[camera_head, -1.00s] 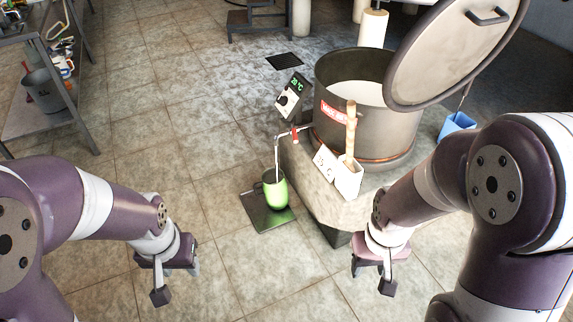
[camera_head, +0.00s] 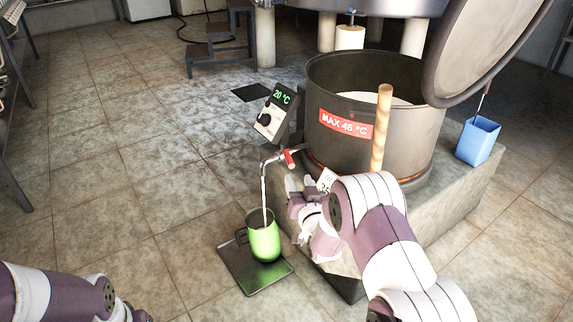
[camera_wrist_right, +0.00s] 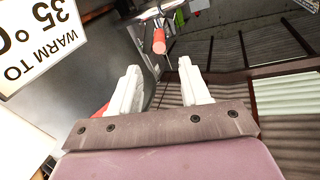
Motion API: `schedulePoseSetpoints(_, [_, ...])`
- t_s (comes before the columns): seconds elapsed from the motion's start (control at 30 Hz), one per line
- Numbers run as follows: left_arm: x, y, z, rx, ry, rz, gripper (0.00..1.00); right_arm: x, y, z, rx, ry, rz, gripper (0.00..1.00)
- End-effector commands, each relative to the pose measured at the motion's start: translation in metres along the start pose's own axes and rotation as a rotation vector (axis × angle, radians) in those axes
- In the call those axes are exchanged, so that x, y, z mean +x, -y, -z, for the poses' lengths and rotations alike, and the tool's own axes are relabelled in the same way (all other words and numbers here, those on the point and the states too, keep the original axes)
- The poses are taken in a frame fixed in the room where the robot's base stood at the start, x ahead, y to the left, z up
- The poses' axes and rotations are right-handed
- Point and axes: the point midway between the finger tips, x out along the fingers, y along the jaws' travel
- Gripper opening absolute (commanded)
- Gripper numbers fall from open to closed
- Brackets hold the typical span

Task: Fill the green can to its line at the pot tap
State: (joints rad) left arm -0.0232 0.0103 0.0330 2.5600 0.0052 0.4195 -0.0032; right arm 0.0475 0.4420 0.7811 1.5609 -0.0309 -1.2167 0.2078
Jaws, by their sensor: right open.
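The green can (camera_head: 264,241) stands upright on a dark square plate (camera_head: 240,268) on the floor, its handle on the left. The tap's thin pipe (camera_head: 263,185) comes down to the can's mouth; I cannot tell whether anything flows. The fill line and the level inside are not visible. The tap's red handle (camera_head: 289,158) is at the pot's (camera_head: 339,145) lower left side. My right gripper (camera_head: 300,184) is open and empty, just below the red handle. In the right wrist view the handle (camera_wrist_right: 159,41) lies beyond and between the fingertips (camera_wrist_right: 160,82), apart from them. My left gripper is out of frame.
The pot holds pale liquid and has a red "MAX 45 °C" label. A control box (camera_head: 273,112) reads 20 °C. A wooden stick (camera_head: 381,128) stands near my right arm. A "WARM TO 35 °C" card (camera_wrist_right: 38,38) is close to the right gripper. A blue container (camera_head: 477,141) sits right.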

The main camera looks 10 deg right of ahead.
Motion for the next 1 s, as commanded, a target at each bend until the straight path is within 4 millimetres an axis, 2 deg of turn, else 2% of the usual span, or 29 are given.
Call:
schedulePoseSetpoints(0.03, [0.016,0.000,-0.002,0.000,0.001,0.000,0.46,0.013,-0.002,-0.008,0.000,-0.004,0.001,0.46])
schedulePoseSetpoints(0.1, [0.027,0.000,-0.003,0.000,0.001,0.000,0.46,0.032,-0.002,-0.010,0.000,-0.003,0.001,0.46])
schedulePoseSetpoints(0.3, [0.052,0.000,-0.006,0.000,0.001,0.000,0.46,0.078,-0.002,-0.008,0.000,-0.001,0.000,0.46])
schedulePoseSetpoints(0.4, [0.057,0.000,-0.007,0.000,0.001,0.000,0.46,0.092,-0.001,-0.006,0.000,0.001,0.000,0.46])
schedulePoseSetpoints(0.53, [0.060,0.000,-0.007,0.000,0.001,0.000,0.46,0.101,-0.001,-0.003,0.000,0.002,-0.001,0.46])
schedulePoseSetpoints(0.77, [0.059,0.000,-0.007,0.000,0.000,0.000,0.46,0.102,0.000,-0.001,-0.001,0.003,-0.001,0.46])
schedulePoseSetpoints(0.87, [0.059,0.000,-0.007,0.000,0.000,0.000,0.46,0.102,0.000,-0.002,-0.001,0.003,-0.001,0.17])
schedulePoseSetpoints(0.9, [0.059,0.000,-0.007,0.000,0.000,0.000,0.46,0.102,0.000,-0.002,-0.001,0.003,-0.001,0.04])
schedulePoseSetpoints(0.93, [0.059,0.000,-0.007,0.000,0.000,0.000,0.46,0.102,0.000,-0.002,-0.001,0.003,-0.001,0.00])
schedulePoseSetpoints(1.0, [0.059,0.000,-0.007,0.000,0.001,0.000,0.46,0.102,0.000,-0.002,-0.001,0.003,-0.001,0.00])
